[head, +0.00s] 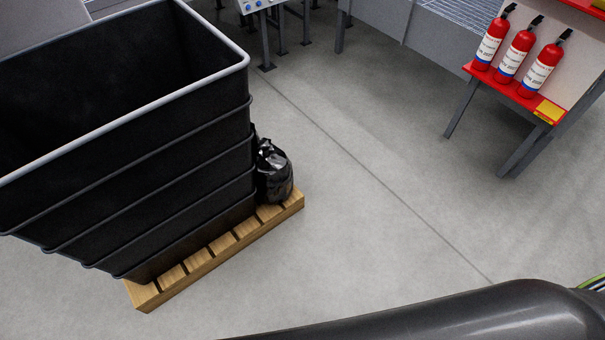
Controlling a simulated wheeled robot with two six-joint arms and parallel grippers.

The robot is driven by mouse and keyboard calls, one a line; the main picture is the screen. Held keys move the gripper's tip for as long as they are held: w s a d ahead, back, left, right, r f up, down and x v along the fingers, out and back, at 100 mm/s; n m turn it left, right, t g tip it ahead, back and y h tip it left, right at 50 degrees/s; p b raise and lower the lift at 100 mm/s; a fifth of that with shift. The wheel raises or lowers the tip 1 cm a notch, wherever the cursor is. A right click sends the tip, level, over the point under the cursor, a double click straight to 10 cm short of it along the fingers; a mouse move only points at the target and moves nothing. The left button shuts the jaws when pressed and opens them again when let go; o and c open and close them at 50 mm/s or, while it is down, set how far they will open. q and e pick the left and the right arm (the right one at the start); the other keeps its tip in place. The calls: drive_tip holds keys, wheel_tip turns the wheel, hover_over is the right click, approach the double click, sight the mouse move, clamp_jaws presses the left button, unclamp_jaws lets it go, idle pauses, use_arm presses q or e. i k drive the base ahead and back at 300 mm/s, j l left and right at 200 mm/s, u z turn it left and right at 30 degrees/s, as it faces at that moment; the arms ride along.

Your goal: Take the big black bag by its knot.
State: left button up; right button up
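A shiny black bag (273,174) sits upright on the right end of a wooden pallet (224,250). It is beside a large black bin (130,150) on the same pallet, and the bin hides its left part. The top of the bag narrows to a gathered tip that looks like the knot (266,146), close to the bin's wall. No other black bag shows, so I cannot tell its size against another. Neither of my grippers is in view. A dark, rounded arm-like part crosses the bottom right, well apart from the bag.
Three red fire extinguishers (524,56) stand on a red shelf (521,92) at the upper right. A grey-legged table (266,8) is at the top. The bin's high rim (247,62) rises above the bag. The grey floor (380,180) right of the pallet is clear.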

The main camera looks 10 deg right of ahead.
sight(275, 170)
drive_tip(key=i+l+u, duration=0.25)
drive_tip(key=l, duration=0.4)
drive_tip(key=i+l+u, duration=0.25)
drive_tip(key=l, duration=0.45)
drive_tip(key=i, duration=0.1)
